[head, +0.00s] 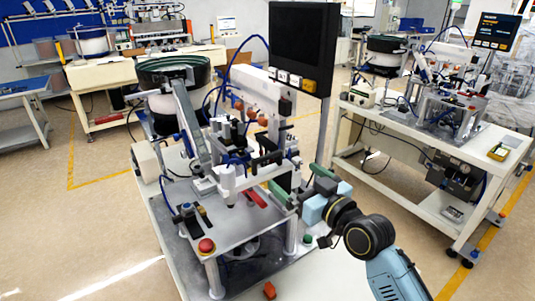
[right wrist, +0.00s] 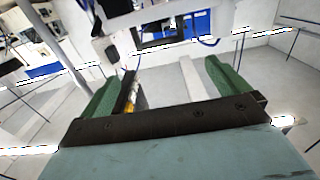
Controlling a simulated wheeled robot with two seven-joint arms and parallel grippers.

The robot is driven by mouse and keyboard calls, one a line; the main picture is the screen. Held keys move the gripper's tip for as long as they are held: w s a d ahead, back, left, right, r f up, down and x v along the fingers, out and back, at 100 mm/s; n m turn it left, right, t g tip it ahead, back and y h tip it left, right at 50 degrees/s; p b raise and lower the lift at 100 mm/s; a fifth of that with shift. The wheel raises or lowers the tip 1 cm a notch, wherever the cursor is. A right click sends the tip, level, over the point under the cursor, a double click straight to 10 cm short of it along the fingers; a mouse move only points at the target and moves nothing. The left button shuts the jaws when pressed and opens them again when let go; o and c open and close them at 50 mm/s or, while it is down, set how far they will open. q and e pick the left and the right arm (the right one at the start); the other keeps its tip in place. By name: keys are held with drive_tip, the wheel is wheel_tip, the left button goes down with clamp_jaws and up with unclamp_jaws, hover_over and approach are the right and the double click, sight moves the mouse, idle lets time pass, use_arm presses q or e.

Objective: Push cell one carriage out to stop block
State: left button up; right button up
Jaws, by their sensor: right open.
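The near assembly cell stands mid-picture in the head view, with a grey base plate (head: 222,238) on posts. A white and grey slide unit (head: 228,181) with a red piece (head: 257,198) beside it sits over the plate. I cannot tell for sure which part is the carriage or its stop block. My right gripper (head: 301,184) is at the cell's right side, its green fingers pointing towards the slide unit. In the right wrist view the right gripper (right wrist: 160,88) is open. A dark upright part with a yellow piece (right wrist: 130,88) shows beside its left finger; contact is unclear. My left gripper is out of view.
A black monitor (head: 303,45) on a post rises behind the right gripper. A bowl feeder (head: 174,73) stands at the cell's back left. A red button (head: 206,246) is at the plate's front corner. A second cell's table (head: 415,150) stands to the right, with floor between.

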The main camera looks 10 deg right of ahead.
sight(269, 157)
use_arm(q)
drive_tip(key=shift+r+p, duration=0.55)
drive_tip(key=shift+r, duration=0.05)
use_arm(e)
drive_tip(key=x, duration=1.2)
drive_tip(key=shift+w+a, duration=0.2)
drive_tip(key=shift+w, duration=0.05)
